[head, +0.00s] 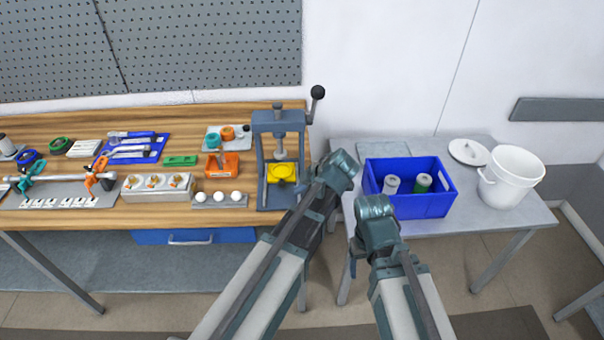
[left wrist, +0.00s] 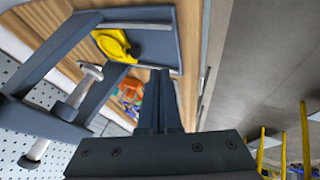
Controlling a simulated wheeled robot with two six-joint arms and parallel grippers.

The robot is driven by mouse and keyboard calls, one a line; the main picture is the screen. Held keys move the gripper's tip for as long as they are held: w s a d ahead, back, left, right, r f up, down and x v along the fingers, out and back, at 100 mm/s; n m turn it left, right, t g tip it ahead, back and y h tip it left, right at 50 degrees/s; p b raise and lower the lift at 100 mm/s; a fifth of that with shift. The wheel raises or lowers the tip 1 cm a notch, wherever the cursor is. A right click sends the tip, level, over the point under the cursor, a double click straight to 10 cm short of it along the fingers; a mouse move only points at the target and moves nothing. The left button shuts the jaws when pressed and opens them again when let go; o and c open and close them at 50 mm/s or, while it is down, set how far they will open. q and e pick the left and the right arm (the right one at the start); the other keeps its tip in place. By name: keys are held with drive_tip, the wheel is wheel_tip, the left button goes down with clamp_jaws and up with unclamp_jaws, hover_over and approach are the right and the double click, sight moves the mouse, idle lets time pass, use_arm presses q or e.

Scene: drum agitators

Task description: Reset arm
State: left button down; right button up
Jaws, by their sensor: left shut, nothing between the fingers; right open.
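My left arm (head: 285,250) reaches up from the bottom of the head view, its wrist just right of the bench press. In the left wrist view my left gripper (left wrist: 160,78) has its dark fingers together with nothing between them. The press frame is close beside it there, apart as far as I can tell. My right arm (head: 405,290) stands to the right, its wrist in front of the blue crate. My right gripper (head: 353,258) is small and partly hidden by the arm, open, with nothing seen in it.
The press (head: 280,150) with a yellow part (head: 281,172) stands at the wooden bench's right end. Tools and trays fill the bench leftward. A blue crate (head: 425,207) holding two cylinders, a white bucket (head: 508,178) and a lid (head: 468,151) are on the grey table (head: 487,218).

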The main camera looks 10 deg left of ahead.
use_arm(q)
drive_tip(key=s+d+f+m+g+h, duration=0.2)
drive_tip(key=s+d+m, duration=0.2)
drive_tip(key=s+m, duration=0.5)
drive_tip(key=s+d+f+m+g+h, duration=0.2)
drive_tip(key=s+d+m, duration=0.3)
drive_tip(key=s+m, duration=0.5)
drive_tip(key=shift+d+f+m+h, duration=0.25)
drive_tip(key=shift+m+h, duration=0.35)
drive_tip(key=shift+m, duration=2.2)
